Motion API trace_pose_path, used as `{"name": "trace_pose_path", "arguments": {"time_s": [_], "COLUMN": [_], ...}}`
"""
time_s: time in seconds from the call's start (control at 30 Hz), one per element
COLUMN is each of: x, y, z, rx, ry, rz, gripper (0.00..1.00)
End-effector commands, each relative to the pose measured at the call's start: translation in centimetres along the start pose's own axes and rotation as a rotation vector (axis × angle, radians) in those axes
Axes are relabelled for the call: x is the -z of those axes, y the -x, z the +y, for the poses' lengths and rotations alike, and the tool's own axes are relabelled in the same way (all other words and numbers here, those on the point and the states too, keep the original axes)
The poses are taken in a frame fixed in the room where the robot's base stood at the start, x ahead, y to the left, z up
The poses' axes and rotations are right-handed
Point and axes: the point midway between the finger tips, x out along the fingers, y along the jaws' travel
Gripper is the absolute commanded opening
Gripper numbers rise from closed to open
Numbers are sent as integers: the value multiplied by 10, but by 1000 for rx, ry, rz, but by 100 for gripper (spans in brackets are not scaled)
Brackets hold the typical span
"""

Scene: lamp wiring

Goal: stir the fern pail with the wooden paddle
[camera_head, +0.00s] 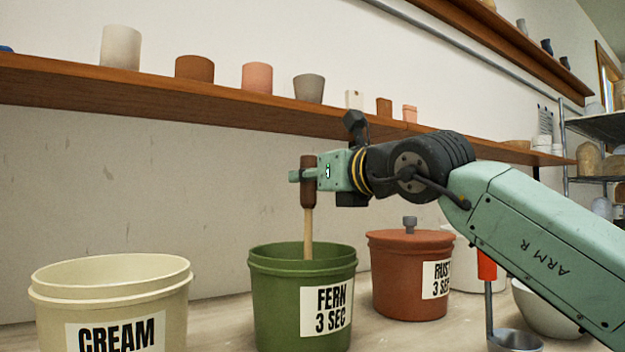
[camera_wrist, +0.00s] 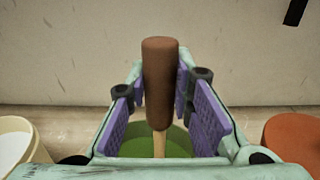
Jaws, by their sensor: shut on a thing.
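The green fern pail (camera_head: 275,310), labelled "FERN 3 SEC", stands open on the table in the head view. The wooden paddle (camera_head: 308,232) is upright, its brown handle at the top and its pale shaft running down behind the pail's front rim. My gripper (camera_head: 306,176) is shut on the brown handle above the pail. In the wrist view the handle (camera_wrist: 160,85) stands between the purple finger pads, and green (camera_wrist: 130,145) shows inside the pail below. The paddle's lower end is hidden in the pail.
The open cream pail (camera_head: 110,290) stands left of the fern pail. The lidded rust pail (camera_head: 405,270) stands close on its right. A wall shelf (camera_head: 225,98) with pots runs behind my gripper.

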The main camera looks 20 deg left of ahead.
Motion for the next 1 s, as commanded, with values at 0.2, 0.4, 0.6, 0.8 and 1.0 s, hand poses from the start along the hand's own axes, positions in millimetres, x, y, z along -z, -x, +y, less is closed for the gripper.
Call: {"name": "trace_pose_path", "arguments": {"time_s": [0.2,0.4,0.6,0.8,1.0], "x": [1,1,0,0,-9], "y": [6,11,14,14,14], "z": [8,14,19,19,19], "rx": [0,0,-1,-1,-1], "ry": [1,-1,0,-1,0], "rz": [-1,-1,0,0,-1], "gripper": [0,0,0,0,0]}}
